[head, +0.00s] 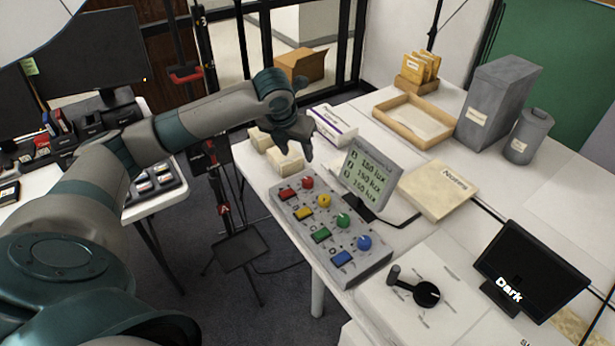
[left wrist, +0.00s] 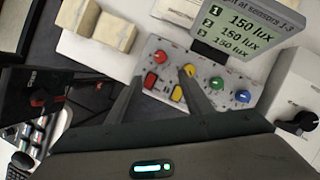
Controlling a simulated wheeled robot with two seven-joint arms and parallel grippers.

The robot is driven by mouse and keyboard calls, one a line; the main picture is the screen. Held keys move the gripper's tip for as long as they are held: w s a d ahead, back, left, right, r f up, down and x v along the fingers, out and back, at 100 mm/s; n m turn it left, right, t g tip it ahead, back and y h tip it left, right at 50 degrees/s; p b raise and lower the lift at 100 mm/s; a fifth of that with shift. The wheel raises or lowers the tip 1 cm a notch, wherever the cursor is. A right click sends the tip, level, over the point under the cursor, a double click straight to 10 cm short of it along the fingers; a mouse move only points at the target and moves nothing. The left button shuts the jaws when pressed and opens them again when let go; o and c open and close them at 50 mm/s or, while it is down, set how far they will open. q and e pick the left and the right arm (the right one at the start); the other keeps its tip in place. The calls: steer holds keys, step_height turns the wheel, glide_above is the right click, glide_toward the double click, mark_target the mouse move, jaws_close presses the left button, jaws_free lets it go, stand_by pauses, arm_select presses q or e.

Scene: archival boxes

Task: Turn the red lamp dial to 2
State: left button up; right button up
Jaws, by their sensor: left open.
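The control panel (head: 340,240) is a grey box on the white table. It carries a row of round dials and a row of square buttons in red, yellow, green and blue. The red dial (head: 307,183) is at its far end, and it also shows in the left wrist view (left wrist: 160,56); its setting is too small to read. A red button (head: 287,194) sits beside it. My left gripper (head: 304,142) is open and empty above the table, beyond the panel. In the left wrist view its fingers (left wrist: 158,88) point toward the panel's red and yellow end. My right gripper is not in view.
A small display (head: 366,172) with lux readings stands behind the panel. Cream blocks (head: 285,158) and a white box (head: 333,125) lie near my left gripper. A black knob (head: 426,293) and a dark screen (head: 530,272) are at the near right. A Notes box (head: 438,188) lies behind.

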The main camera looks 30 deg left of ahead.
mark_target(307, 180)
arm_select(q)
steer(key=p+x, duration=0.3)
steer(key=x, duration=1.3)
steer(key=shift+f, duration=0.2)
steer(key=shift+w+f, duration=0.25)
steer(key=shift+f, duration=0.3)
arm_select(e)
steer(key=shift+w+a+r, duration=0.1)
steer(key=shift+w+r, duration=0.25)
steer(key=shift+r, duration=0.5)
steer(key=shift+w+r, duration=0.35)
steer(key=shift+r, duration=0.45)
arm_select(q)
steer(key=c, duration=1)
